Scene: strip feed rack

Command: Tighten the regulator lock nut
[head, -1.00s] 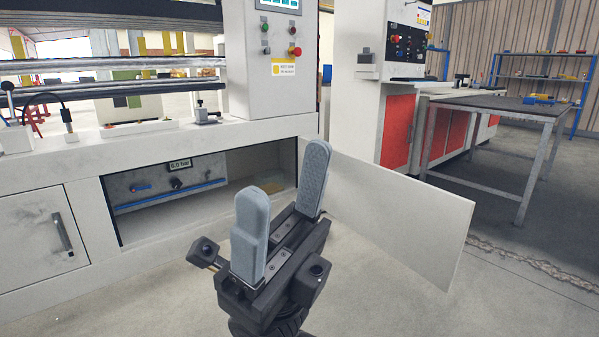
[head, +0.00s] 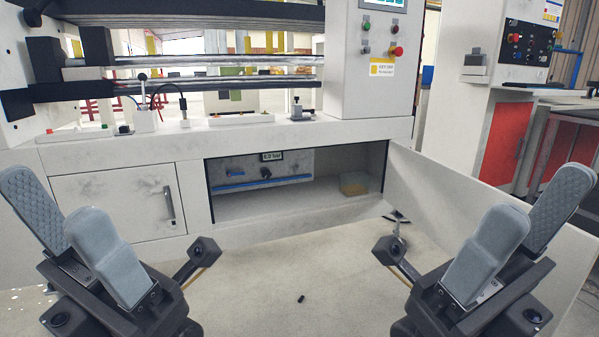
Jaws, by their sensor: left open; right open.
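The regulator panel (head: 290,164) is inside the open low compartment of the machine. It carries a black knob (head: 266,173), a small bar readout (head: 272,156) and a blue rail along its lower edge. The lock nut is too small to tell apart from the knob. My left gripper (head: 48,200) is at the lower left, its two grey padded fingers apart and empty. My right gripper (head: 538,200) is at the lower right, also open and empty. Both are well in front of the compartment, apart from the panel.
An open white door (head: 480,195) stands out at the compartment's right side, behind my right gripper. A closed cabinet door (head: 120,207) is to the left. A small block (head: 354,183) lies in the compartment. A small black piece (head: 301,299) lies on the clear floor between my grippers.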

